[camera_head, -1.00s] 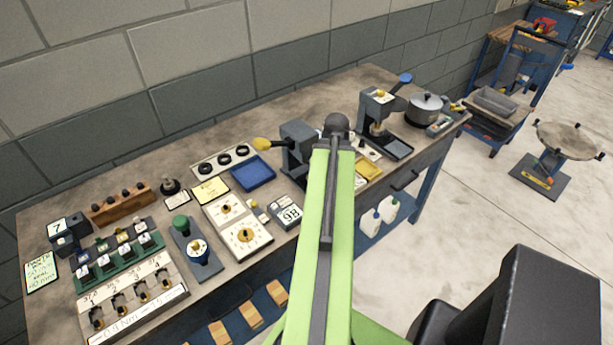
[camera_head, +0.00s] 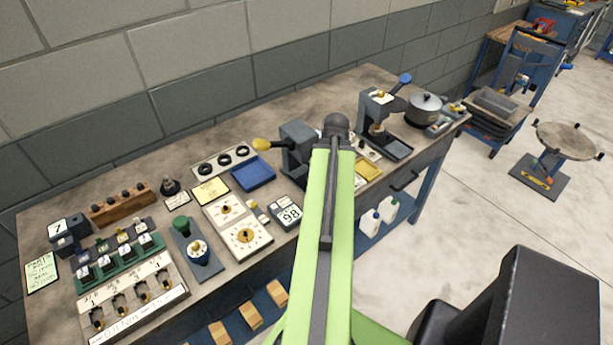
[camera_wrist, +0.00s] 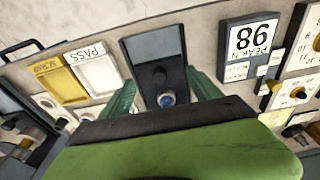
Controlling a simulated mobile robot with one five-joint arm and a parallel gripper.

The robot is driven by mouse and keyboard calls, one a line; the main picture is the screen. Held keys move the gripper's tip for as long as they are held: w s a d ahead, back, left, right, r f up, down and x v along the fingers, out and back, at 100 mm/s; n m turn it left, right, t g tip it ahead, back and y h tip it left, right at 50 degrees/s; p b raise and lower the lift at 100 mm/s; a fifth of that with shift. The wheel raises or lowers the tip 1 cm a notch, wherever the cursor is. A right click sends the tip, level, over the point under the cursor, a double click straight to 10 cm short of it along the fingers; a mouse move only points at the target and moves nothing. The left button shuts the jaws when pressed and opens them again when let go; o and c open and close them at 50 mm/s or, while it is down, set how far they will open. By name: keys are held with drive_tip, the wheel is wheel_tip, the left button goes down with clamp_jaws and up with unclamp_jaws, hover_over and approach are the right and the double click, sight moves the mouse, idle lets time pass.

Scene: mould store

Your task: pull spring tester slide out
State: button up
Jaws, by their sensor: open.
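The spring tester is a dark grey stand (camera_head: 297,145) with a yellow-tipped lever in the head view, partly hidden by my arm. In the wrist view a dark grey rectangular part, which looks like its slide (camera_wrist: 153,47), lies ahead. A dark round piece and a blue-ended knob (camera_wrist: 167,98) show along its middle. My gripper (camera_wrist: 163,92) is open, one green finger on each side of the knob. I cannot tell whether either finger touches it. My gripper is hidden in the head view.
A peak readout (camera_wrist: 250,48) stands right of the slide in the wrist view. A white PASS tray (camera_wrist: 96,72) and a yellow tray (camera_wrist: 60,80) are on the left. The bench (camera_head: 130,170) holds several fixtures close by. Open floor (camera_head: 450,230) lies right of the bench.

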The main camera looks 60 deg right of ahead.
drive_tip(key=shift+r+p, duration=3.25)
drive_tip(key=shift+r, duration=0.2)
drive_tip(key=shift+f, duration=0.1)
